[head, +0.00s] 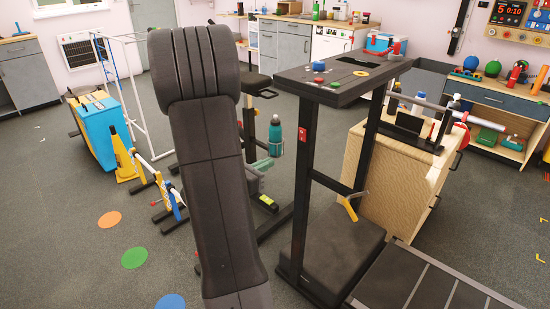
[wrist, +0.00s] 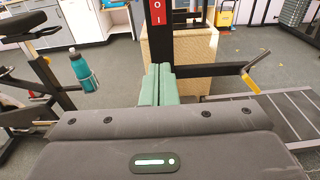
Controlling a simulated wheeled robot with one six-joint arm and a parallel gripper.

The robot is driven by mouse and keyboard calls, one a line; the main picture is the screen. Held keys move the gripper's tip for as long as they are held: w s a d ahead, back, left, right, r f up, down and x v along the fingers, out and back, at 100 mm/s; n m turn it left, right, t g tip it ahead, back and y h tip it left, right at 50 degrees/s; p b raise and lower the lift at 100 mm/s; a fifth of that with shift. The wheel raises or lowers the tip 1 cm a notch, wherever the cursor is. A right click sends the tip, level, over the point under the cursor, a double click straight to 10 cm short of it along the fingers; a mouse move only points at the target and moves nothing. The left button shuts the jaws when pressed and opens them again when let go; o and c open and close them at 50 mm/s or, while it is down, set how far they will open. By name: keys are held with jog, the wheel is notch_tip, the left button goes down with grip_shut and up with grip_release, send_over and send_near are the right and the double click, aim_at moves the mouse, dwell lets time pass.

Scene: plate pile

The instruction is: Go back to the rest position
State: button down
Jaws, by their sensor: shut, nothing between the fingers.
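My gripper (wrist: 157,85) shows in the wrist view as two pale green fingers pressed together, with nothing between them. It is in the air in front of a dark upright post with a red label and a light wooden cabinet (wrist: 190,48). In the head view my dark arm rises through the middle and hides part of the floor and equipment behind it. I see no pile of plates in either view.
A treadmill (head: 420,285) with a dark console (head: 345,75) stands right of my arm. A teal bottle (head: 275,136) is on an exercise bike behind it. Low hurdles (head: 155,178) and a blue box (head: 98,130) stand left. Floor with coloured dots is clear at front left.

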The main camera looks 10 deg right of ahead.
jog(key=shift+s+a, duration=0.4)
jog(key=shift+a, duration=0.05)
jog(key=shift+w+d, duration=0.1)
jog(key=shift+d, duration=0.05)
